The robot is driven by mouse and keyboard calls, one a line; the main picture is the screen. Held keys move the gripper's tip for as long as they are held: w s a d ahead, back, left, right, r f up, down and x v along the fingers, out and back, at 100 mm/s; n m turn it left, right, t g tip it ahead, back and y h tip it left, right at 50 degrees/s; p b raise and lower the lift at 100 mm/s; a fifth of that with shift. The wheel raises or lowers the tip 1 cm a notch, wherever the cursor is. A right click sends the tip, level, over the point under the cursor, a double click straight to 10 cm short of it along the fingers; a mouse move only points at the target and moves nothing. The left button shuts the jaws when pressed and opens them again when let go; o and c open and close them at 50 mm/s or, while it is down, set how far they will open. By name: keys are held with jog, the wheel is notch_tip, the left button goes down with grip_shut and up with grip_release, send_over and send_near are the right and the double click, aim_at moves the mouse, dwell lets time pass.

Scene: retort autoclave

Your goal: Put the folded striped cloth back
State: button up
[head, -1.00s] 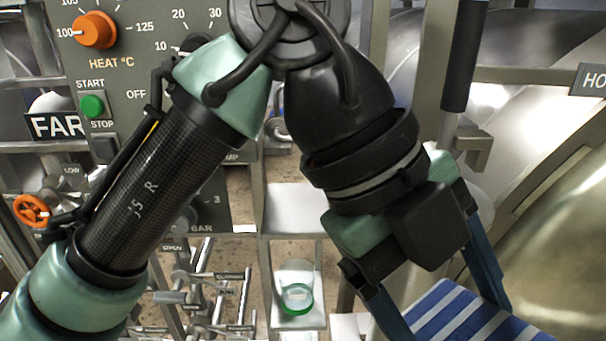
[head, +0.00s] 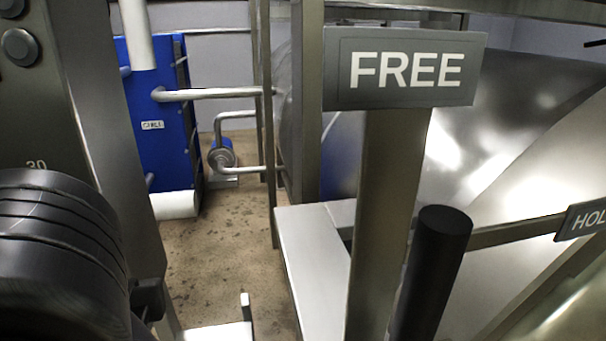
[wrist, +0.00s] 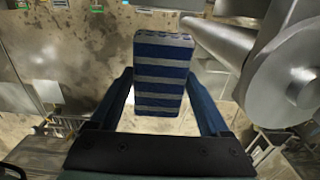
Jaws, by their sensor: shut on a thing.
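The folded striped cloth (wrist: 163,72) is blue with pale grey stripes and shows in the wrist view, upper middle. My gripper (wrist: 161,90) is shut on it, with one blue finger on each side of the cloth. The cloth extends out beyond the fingers, and floor shows behind and below it. In the head view neither the cloth nor the gripper is visible.
A "FREE" sign (head: 407,70) stands on a metal post. A pale shelf (head: 312,265) and black cylinder (head: 432,270) are near it. A blue unit (head: 155,110) stands behind over open floor. In the wrist view, a large metal cylinder (wrist: 275,90) lies close right.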

jog(key=w+a, duration=0.1)
jog(key=w, duration=0.3)
jog(key=w+a+p, duration=0.1)
jog(key=w, duration=0.3)
jog(key=w+a+p, duration=0.1)
jog(key=w, duration=0.4)
jog(key=shift+a, duration=0.3)
jog(key=shift+w+a+f+p, duration=0.1)
jog(key=shift+w+f+p, duration=0.1)
jog(key=shift+f, duration=0.7)
jog(key=shift+w+f+p, duration=0.15)
jog(key=shift+f+p, duration=0.05)
jog(key=shift+f, duration=0.7)
jog(key=o, duration=1)
jog(key=shift+r, duration=0.1)
notch_tip(320, 180, up, 12)
jog(key=shift+f, duration=0.1)
